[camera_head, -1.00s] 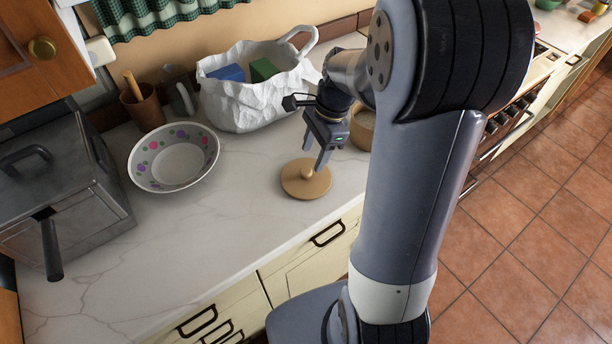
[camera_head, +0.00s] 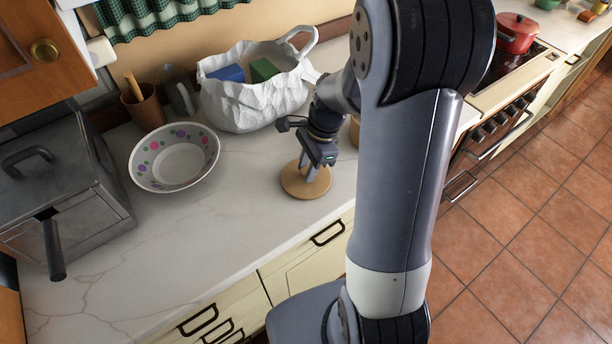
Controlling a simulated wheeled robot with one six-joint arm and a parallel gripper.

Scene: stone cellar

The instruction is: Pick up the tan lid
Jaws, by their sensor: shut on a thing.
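The tan lid (camera_head: 303,187) is a round flat disc lying on the pale marble counter, near its front edge. My gripper (camera_head: 308,172) is over the middle of the lid, pointing down, with its fingers shut on the lid's knob. The fingers and the gripper body hide the knob. The lid looks level and appears to rest on the counter; I see no gap beneath it.
A white bowl with coloured dots (camera_head: 174,158) stands to the left. A crumpled white basket (camera_head: 245,105) holding blue and green blocks is behind. A tan container (camera_head: 354,131) is partly hidden behind my arm. A grey metal box (camera_head: 50,185) stands far left. Counter between bowl and lid is clear.

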